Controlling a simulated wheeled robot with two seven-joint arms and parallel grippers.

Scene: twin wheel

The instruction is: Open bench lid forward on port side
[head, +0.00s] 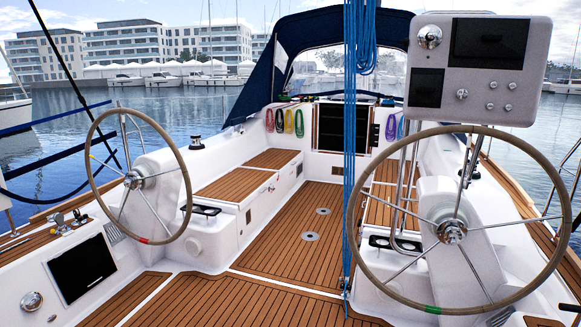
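The port side bench runs along the left of the cockpit in the head view. Its forward lid (272,158) is a teak-slatted panel in a white frame, lying flat and looking shut. A second teak lid (232,184) lies flat just aft of it, nearer to me. Small dark fittings show on the bench's inner side, too small to make out. Neither of my grippers is in view.
The left steering wheel (96,200) and its pedestal (160,190) stand aft of the bench. Blue ropes (349,200) hang down the middle. The right wheel (424,310) and instrument panel (478,66) fill the right. The teak cockpit floor (290,255) is clear.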

